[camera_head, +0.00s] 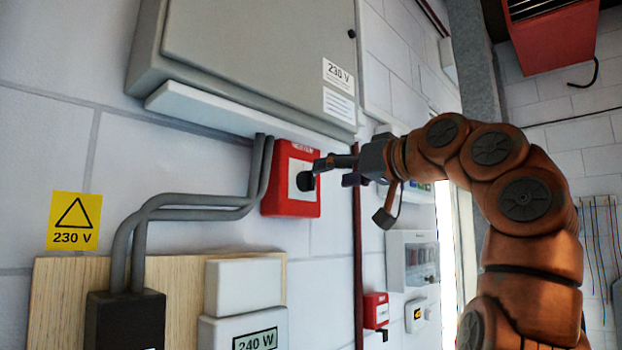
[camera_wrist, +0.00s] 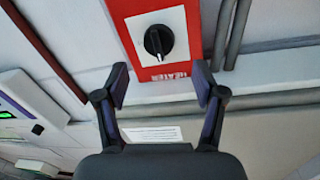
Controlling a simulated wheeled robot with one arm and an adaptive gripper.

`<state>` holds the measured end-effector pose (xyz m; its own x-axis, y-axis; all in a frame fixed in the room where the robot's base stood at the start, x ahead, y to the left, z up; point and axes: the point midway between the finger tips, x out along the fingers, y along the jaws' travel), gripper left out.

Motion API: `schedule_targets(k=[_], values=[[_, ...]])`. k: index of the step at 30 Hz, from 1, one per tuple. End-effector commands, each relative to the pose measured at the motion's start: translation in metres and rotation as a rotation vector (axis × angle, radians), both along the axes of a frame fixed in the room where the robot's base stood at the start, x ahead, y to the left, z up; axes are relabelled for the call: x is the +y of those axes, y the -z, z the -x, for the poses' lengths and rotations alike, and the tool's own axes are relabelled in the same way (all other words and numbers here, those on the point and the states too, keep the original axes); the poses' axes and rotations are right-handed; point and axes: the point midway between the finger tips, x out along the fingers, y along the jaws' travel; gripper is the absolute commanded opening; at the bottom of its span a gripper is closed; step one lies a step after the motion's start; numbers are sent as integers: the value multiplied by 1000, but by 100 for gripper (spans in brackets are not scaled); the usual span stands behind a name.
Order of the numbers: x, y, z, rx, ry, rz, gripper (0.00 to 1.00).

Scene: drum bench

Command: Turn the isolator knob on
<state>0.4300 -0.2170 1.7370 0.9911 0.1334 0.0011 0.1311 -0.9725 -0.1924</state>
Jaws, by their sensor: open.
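The isolator is a red box (camera_head: 280,180) with a white face on the wall, under the grey cabinet. Its black knob (camera_head: 305,181) faces my gripper (camera_head: 325,172). In the wrist view the black knob (camera_wrist: 158,41) sits on the white plate of the red box (camera_wrist: 122,10), which has a label reading "HEATER". The knob carries a white pointer line. My gripper (camera_wrist: 161,84) is open and empty. In the wrist view its two fingertips are spread, with the knob beyond and between them. In the head view the fingertips look close to the knob; contact cannot be told.
A grey cabinet (camera_head: 240,60) marked "230 V" hangs above the box. Grey conduits (camera_head: 190,207) run to its left. Below are a wooden board (camera_head: 60,300) and a white 240 W unit (camera_head: 243,328). Another small red box (camera_head: 375,310) is lower right.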

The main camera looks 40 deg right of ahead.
Motion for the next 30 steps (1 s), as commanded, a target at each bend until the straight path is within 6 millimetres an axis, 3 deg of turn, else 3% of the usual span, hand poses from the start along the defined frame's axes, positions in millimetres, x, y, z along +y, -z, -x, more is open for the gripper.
schedule_targets(k=[13,24,30], values=[[7,1,-56,5,-1,0,69],[9,1,-62,2,-3,-2,69],[9,1,-63,2,-3,-1,50]])
